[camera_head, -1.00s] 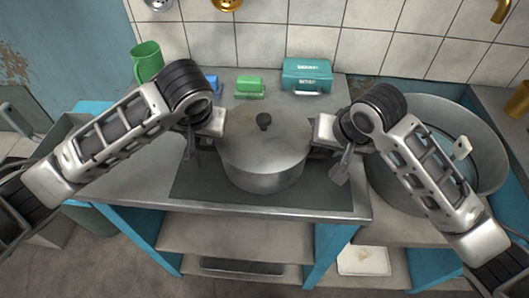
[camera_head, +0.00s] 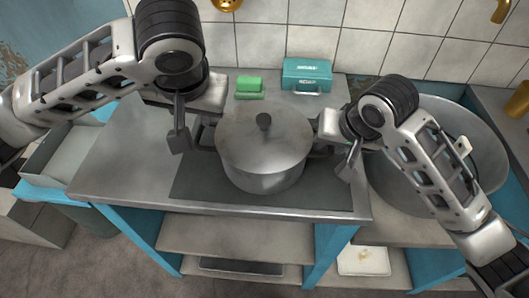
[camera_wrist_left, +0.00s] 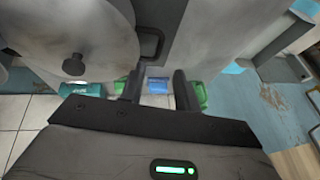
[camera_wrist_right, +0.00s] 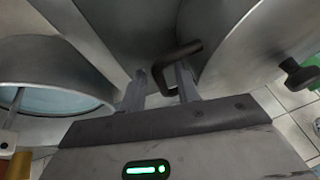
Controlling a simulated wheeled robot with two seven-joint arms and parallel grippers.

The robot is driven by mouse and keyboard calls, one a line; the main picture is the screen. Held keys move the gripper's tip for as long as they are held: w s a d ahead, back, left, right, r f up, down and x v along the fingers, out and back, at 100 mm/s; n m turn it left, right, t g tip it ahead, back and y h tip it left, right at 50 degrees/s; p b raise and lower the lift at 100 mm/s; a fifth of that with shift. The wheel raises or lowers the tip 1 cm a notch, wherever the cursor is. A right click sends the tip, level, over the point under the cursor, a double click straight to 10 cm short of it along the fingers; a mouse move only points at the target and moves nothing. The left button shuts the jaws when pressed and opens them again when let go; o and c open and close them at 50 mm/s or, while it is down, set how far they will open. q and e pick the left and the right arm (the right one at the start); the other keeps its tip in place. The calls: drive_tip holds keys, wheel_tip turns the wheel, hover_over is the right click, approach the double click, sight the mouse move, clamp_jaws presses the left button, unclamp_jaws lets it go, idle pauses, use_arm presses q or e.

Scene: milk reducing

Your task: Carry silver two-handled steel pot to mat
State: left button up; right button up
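The silver two-handled steel pot (camera_head: 262,158), with its lid and dark knob, stands upright on the dark mat (camera_head: 322,197) on the counter. My left gripper (camera_head: 196,128) is open and empty, left of the pot and raised. In the left wrist view the pot (camera_wrist_left: 100,40) and its handle (camera_wrist_left: 151,44) lie beyond the spread fingers (camera_wrist_left: 158,88), apart from them. My right gripper (camera_head: 335,150) is open at the pot's right side. In the right wrist view the handle (camera_wrist_right: 180,54) lies at the spread fingertips (camera_wrist_right: 160,82); I cannot tell whether they touch.
A green sponge (camera_head: 249,86) and a teal box (camera_head: 307,75) stand behind the pot by the tiled wall. A large metal basin (camera_head: 480,115) is at the right, under my right arm. The left of the counter (camera_head: 110,180) is clear.

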drive_tip(key=v, duration=0.9)
drive_tip(key=shift+r, duration=0.35)
drive_tip(key=shift+s, duration=0.1)
